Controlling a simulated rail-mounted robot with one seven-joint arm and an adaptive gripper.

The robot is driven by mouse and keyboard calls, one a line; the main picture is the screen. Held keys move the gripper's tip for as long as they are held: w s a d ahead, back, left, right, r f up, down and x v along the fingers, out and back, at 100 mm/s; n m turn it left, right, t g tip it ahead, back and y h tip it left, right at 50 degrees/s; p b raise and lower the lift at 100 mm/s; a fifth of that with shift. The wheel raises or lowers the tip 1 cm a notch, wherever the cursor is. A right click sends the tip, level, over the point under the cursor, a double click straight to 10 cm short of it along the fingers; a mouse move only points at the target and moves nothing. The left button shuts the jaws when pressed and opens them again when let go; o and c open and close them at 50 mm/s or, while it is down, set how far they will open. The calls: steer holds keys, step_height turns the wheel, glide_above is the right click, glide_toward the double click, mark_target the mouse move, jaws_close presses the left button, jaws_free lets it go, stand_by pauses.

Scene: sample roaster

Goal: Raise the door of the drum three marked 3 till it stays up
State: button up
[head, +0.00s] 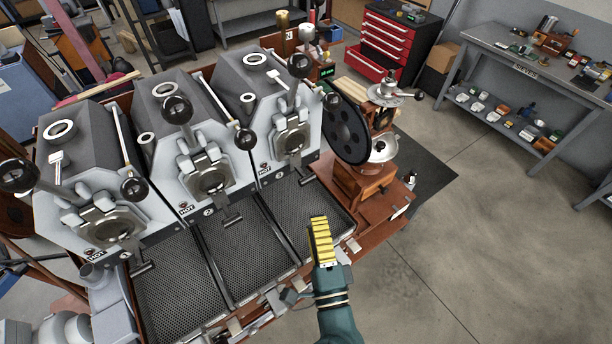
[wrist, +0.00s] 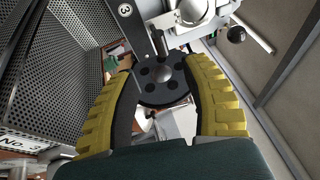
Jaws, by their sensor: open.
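Drum three (head: 255,92) is the rightmost of three grey drums in the head view. Its round door (head: 292,141) sits low on the pale front plate and looks down. The round mark 3 (wrist: 125,10) shows at the top of the wrist view, beside part of the metal door fitting (wrist: 192,12). My gripper (head: 320,222) is below and right of the door, above the front of the right cooling tray, apart from the door. In the wrist view its two yellow fingers are spread (wrist: 162,68), with nothing visibly held between them.
A large black wheel with holes (head: 347,130) stands right of drum three and shows between my fingers in the wrist view. Black ball-ended levers (head: 299,65) stick out from the drums. Perforated trays (head: 245,250) lie in front. Open floor (head: 500,230) is to the right.

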mark_target(307, 178)
steer(key=p+x, duration=0.1)
steer(key=x, duration=1)
steer(key=shift+w+d+p, duration=0.1)
steer(key=shift+w+p, duration=0.05)
steer(key=shift+p, duration=0.15)
jaws_close()
